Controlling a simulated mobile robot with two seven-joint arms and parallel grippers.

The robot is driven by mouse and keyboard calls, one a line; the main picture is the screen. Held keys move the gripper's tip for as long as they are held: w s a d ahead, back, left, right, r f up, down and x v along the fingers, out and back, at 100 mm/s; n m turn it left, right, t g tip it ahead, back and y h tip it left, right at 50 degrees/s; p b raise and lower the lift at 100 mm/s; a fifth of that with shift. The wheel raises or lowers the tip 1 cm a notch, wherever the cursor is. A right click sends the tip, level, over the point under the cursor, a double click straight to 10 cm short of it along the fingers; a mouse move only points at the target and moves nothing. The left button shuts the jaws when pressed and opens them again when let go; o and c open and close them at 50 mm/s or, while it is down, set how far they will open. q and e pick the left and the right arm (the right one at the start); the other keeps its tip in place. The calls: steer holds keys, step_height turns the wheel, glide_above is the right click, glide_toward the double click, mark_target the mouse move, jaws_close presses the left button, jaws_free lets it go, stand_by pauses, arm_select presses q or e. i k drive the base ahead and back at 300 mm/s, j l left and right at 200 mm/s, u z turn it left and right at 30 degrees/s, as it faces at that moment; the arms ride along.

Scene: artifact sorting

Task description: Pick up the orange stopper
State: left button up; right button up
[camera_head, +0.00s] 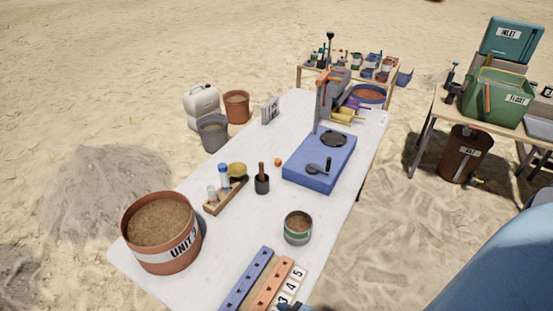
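A small orange stopper (278,161) lies on the white table (240,265), left of the blue base of a press-like device and up and right of a dark cup with a brown handle. It is small in this view and nothing covers it. Neither of my grippers can be made out. A small dark shape at the bottom edge is too cut off to identify.
The blue device base (318,165) stands right of the stopper. The dark cup (262,184), a wooden rack with vials (225,195), a can (298,228) and a large sand-filled "UNIT" pot (162,232) stand nearby. Clear table surface surrounds the stopper.

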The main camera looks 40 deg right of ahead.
mark_target(278, 161)
steer(key=l+u, duration=0.15)
steer(key=l, duration=0.35)
steer(key=k+l+u, duration=0.15)
steer(key=l, duration=0.35)
steer(key=l+u, duration=0.15)
steer(key=l, duration=0.35)
steer(key=k+l+u, duration=0.15)
steer(key=l, duration=0.3)
steer(key=k+l+u, duration=0.2)
steer(key=l, duration=0.25)
steer(key=k+l+u, duration=0.15)
steer(key=l, duration=0.3)
steer(key=k+l+u, duration=0.15)
steer(key=l, duration=0.25)
steer(key=k+l+u, duration=0.15)
steer(key=l, duration=0.25)
steer(key=k, duration=0.1)
